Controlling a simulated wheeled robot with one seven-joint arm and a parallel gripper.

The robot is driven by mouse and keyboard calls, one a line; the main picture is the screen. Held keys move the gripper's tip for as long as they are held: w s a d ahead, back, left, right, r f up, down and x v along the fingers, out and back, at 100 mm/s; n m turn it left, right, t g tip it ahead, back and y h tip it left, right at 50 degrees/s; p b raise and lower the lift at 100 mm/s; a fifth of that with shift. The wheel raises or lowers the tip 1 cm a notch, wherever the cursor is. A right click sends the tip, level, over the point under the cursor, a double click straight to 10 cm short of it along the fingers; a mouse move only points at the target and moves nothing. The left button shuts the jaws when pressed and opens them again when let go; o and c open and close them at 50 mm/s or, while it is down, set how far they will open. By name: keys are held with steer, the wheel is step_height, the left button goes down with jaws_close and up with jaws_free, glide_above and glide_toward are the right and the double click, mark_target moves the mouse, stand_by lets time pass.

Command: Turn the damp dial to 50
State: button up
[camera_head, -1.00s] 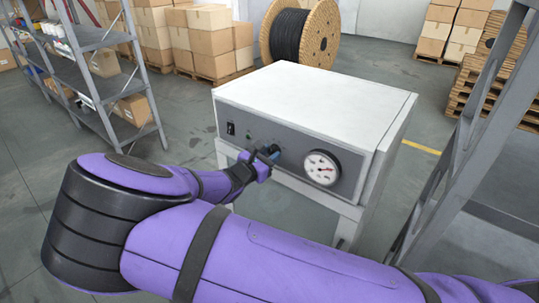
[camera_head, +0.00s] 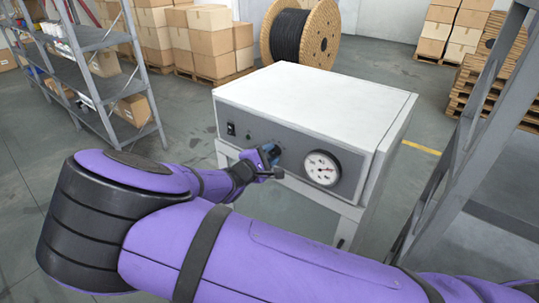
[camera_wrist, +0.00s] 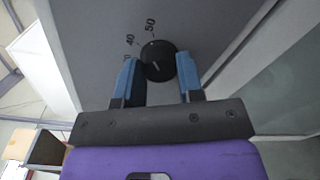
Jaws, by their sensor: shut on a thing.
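The damp dial (camera_wrist: 158,61) is a round black knob on the grey front panel, seen in the wrist view. The printed numbers 40 and 50 stand above it, and another number at its left is partly covered. A small light mark on its upper rim lies near the 50; a short light streak also shows on its face. My gripper (camera_wrist: 157,78) has its blue fingers on either side of the knob, shut on it. In the head view my gripper (camera_head: 271,156) is at the panel of the white-topped box (camera_head: 315,95) and hides the dial.
A black switch (camera_head: 231,129) is at the panel's left. A grey metal frame (camera_head: 465,140) stands close on the right. Shelving (camera_head: 95,80) stands at the left.

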steer(key=shift+m, duration=0.8)
steer(key=o, duration=0.9)
steer(key=shift+s, duration=0.1)
steer(key=v, duration=1)
steer(key=shift+s+a, duration=0.2)
steer(key=shift+s, duration=0.1)
